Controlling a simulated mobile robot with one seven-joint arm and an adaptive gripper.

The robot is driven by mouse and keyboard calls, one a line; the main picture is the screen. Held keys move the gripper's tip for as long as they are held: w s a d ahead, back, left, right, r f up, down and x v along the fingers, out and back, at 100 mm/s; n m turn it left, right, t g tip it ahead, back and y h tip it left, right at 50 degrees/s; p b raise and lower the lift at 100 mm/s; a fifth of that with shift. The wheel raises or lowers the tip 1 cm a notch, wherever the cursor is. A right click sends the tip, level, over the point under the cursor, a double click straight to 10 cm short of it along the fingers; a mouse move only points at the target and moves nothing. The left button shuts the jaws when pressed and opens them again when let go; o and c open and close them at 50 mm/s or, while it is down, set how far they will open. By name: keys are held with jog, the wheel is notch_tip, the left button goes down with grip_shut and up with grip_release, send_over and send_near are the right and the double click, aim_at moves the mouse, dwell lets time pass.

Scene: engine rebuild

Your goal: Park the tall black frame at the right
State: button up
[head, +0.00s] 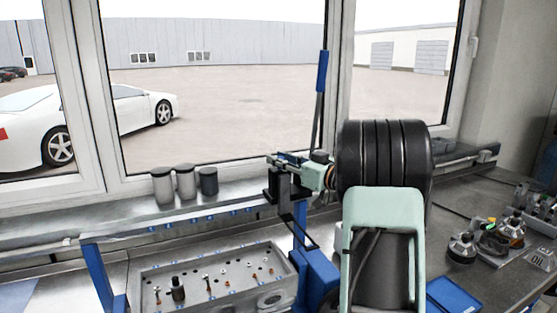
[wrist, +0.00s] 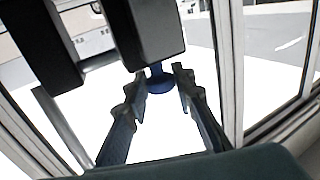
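A tall black frame (head: 283,187) stands at the right end of the grey metal block; a thin black loop hangs low on it. A lever with a blue handle (head: 321,75) rises above it. My gripper (head: 304,172) is at the upper part of the frame, partly hidden by my own arm. In the wrist view, the two notched fingers of my gripper (wrist: 160,72) stand apart with a blue piece (wrist: 158,83) between their tips. I cannot tell whether they press on it. Dark blocks cover the upper left there.
The grey block (head: 215,275) with several small parts lies on a bench with blue supports (head: 97,275). Several grey canisters (head: 185,182) stand on the windowsill. On the dark right-hand bench (head: 480,290) are a blue tray (head: 452,297) and several small parts (head: 500,240); bare surface lies between them.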

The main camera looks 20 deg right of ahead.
jog(key=o, duration=0.4)
jog(key=shift+d, duration=0.35)
jog(key=shift+c, duration=0.2)
jog(key=shift+a, duration=0.15)
jog(key=v, duration=1.2)
